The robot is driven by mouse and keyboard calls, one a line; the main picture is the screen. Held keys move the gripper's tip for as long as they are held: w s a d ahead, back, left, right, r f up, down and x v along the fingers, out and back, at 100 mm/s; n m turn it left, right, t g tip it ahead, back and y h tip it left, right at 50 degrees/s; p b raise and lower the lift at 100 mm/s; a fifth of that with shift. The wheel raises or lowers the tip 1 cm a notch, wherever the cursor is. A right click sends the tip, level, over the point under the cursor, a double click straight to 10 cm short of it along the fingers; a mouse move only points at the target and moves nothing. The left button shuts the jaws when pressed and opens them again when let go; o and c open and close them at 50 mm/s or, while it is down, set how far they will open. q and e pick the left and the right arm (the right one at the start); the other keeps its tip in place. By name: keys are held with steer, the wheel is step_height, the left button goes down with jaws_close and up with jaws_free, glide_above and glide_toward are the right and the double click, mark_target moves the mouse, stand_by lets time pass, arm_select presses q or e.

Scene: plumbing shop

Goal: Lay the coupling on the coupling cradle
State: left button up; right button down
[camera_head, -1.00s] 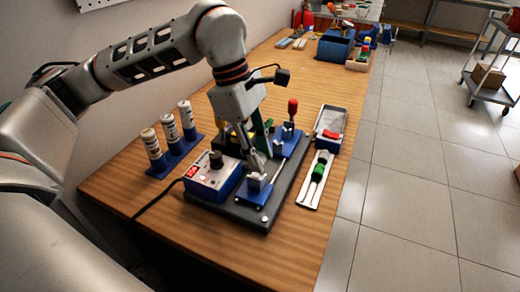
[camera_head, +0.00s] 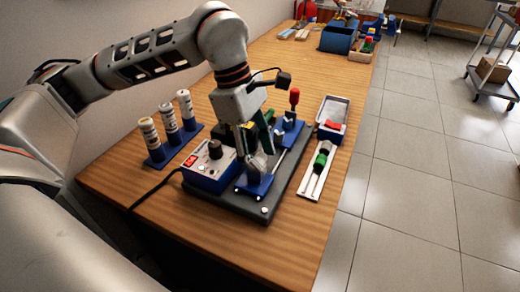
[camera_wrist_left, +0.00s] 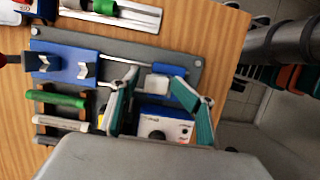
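My left gripper (camera_head: 257,158) is low over the near blue fixture (camera_head: 252,188), pointing down. In the left wrist view its teal-padded fingers (camera_wrist_left: 157,78) are spread apart. A pale grey piece (camera_wrist_left: 154,84) lies between the fingertips, with a gap visible on each side. It seems to be the coupling resting on the near fixture, but I cannot tell it surely from the cradle. A blue plate (camera_wrist_left: 66,56) with two metal V-blocks lies at the left of the wrist view. The right gripper is not in view.
A blue-and-white control box (camera_head: 210,168) with a black knob stands close left of the gripper. A red-handled tool (camera_head: 294,100) stands behind. A tray with a green piece (camera_head: 319,165) lies right. Bare wood (camera_head: 270,250) is free in front.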

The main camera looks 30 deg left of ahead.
arm_select(q)
steer(key=shift+w+a+r, duration=0.1)
steer(key=shift+a+r, duration=0.05)
steer(key=shift+r, duration=0.35)
steer(key=v, duration=1.1)
steer(key=shift+a, duration=0.1)
